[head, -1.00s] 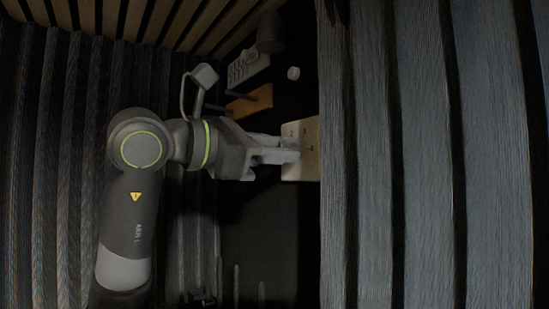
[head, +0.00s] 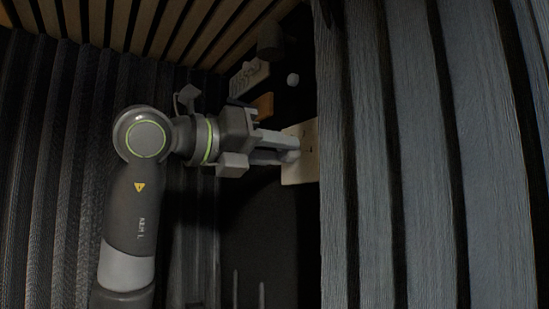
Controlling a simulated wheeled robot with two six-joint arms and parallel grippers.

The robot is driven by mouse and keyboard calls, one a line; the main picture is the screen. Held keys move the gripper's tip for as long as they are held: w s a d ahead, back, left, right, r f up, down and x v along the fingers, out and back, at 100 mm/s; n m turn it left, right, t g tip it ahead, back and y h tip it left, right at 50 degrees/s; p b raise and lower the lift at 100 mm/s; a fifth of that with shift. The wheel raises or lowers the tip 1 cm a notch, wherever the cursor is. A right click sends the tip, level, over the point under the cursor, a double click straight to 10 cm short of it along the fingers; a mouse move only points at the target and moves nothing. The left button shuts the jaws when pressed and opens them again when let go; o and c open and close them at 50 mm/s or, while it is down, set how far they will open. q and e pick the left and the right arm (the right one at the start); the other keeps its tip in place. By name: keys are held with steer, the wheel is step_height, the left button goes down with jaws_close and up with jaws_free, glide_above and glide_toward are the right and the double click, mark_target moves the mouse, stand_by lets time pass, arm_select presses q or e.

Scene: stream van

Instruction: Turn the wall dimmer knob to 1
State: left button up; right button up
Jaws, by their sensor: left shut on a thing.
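The wall dimmer's pale plate (head: 301,172) is upright in the middle of the head view, partly cut off on its right by the dark slatted panel. Small dark marks show on the plate, but I cannot read them clearly. My left gripper (head: 290,150) reaches in from the left, its fingertips at the plate. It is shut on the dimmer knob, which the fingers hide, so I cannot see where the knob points. My right gripper is not in view.
A slatted panel (head: 420,150) fills the right side, close to the plate. Behind my gripper are a pale strip-like object (head: 249,76), an orange-brown block (head: 264,104) and a small white round thing (head: 292,79). Below the gripper is dark, mostly open room.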

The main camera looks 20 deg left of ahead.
arm_select(q)
steer(key=shift+f+n+b, duration=0.15)
steer(key=shift+n+b, duration=0.4)
steer(key=shift+n, duration=0.95)
steer(key=o, duration=1)
steer(key=b+v, duration=0.4)
steer(key=v, duration=1.3)
steer(key=shift+s+a+b, duration=0.15)
steer(key=shift+a+b, duration=0.05)
steer(key=shift+b, duration=0.1)
